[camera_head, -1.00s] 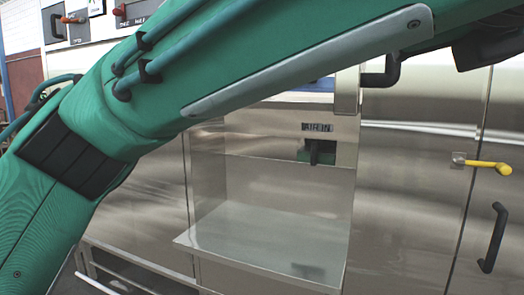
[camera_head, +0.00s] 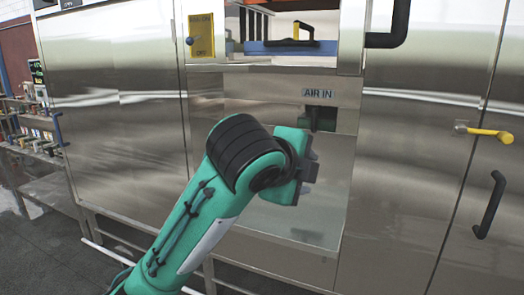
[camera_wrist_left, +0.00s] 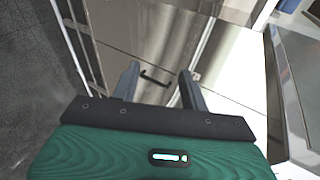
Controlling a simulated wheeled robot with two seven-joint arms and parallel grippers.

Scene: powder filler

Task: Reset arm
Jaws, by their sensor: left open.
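My left arm comes up from the bottom of the head view. Its wrist end stands in front of the steel powder filler cabinet (camera_head: 120,130), before the recess with the AIR IN label (camera_head: 319,93). In the head view the fingers are largely hidden by the wrist. In the left wrist view my left gripper (camera_wrist_left: 158,82) has its two fingers spread apart with nothing between them. Beyond the fingers is a steel door with a black handle (camera_wrist_left: 156,78). My right gripper is in neither view.
A yellow lever (camera_head: 490,134) and a black door handle (camera_head: 490,205) stick out at right. Another black handle (camera_head: 392,28) is at the top. A steel shelf (camera_head: 290,225) juts out below the recess. A stocked rack (camera_head: 35,130) stands at far left. Floor shows at lower left.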

